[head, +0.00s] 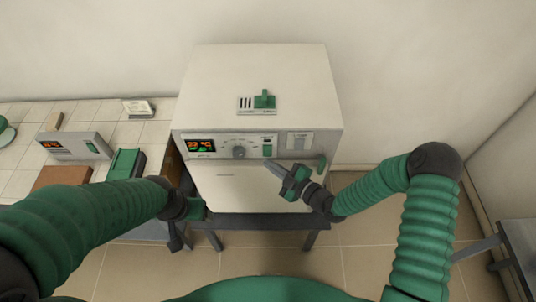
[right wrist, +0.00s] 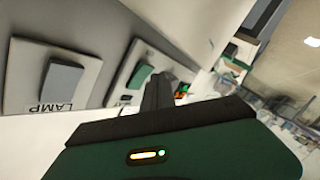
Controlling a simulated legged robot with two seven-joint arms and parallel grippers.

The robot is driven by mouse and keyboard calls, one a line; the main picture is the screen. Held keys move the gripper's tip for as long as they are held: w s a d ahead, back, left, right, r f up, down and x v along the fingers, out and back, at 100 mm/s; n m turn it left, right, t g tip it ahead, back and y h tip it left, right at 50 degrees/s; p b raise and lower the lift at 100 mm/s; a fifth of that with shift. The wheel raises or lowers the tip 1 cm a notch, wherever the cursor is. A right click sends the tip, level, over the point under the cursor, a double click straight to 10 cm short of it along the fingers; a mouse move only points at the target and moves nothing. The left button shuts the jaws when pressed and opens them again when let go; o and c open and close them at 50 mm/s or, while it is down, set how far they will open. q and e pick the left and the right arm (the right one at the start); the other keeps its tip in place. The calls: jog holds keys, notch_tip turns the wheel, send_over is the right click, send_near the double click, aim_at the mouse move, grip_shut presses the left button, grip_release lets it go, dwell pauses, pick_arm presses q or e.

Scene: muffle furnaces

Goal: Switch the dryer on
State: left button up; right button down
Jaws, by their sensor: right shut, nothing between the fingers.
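The dryer (head: 262,78) is a white box on a dark stand in the head view. Its front panel has a lit display (head: 200,146), a round knob (head: 239,152), a green rocker switch (head: 267,149) and a grey lamp switch (head: 299,141). My right gripper (head: 272,168) is shut and empty, its tips just below the green switch. In the right wrist view the shut fingers (right wrist: 158,92) overlap the plate beside the green switch (right wrist: 140,79); I cannot tell whether they touch. The grey switch (right wrist: 62,80) is labelled LAMP. My left gripper (head: 194,210) is low at the dryer's left; its jaws are unclear.
A small green-topped part (head: 264,100) is on the dryer's top. A tiled bench (head: 85,115) at the left carries a grey device (head: 74,146) and a green box (head: 125,163).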

jog(key=shift+a, duration=0.1)
dwell(0.5)
jog(key=shift+w, duration=0.1)
jog(key=shift+w, duration=0.25)
jog(key=shift+w+b, duration=0.35)
jog(key=shift+b, duration=0.15)
dwell(0.6)
jog(key=shift+s, duration=0.15)
jog(key=shift+s+r, duration=0.1)
jog(key=shift+s, duration=0.55)
jog(key=shift+s, duration=0.1)
jog(key=s, duration=0.4)
jog(key=shift+s+r+p, duration=0.3)
jog(key=shift+s+p, duration=0.05)
jog(key=shift+s, duration=0.05)
